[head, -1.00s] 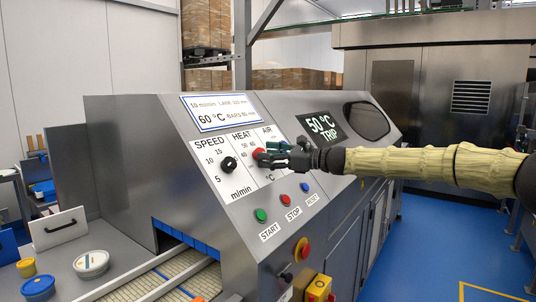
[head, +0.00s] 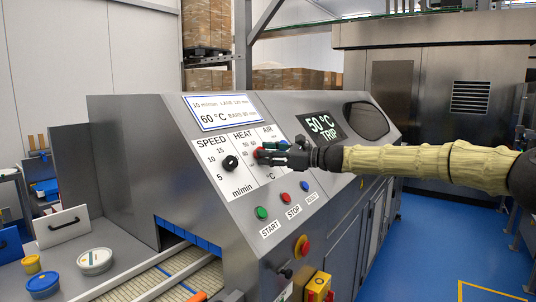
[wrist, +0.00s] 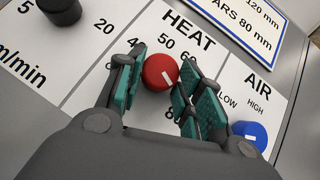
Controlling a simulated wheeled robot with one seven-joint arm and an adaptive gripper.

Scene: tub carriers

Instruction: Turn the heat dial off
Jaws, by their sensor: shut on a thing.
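The red heat dial (wrist: 160,71) sits on the white panel under the word HEAT, between the black speed dial and the blue air dial. Its white mark points to the lower right in the wrist view, towards the right finger. It also shows in the head view (head: 259,153), partly hidden by my fingers. My gripper (wrist: 161,62) is shut on the red dial, with one green-padded finger on each side. In the head view my gripper (head: 268,152) reaches in from the right. Some scale numbers around the dial are hidden behind the fingers.
The black speed dial (wrist: 60,10) is left of my fingers, and the blue air dial (wrist: 250,133) is close to the right finger. Green (head: 262,213), red (head: 284,198) and blue (head: 304,186) buttons lie below. The display (head: 320,126) reads 50 °C TRIP.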

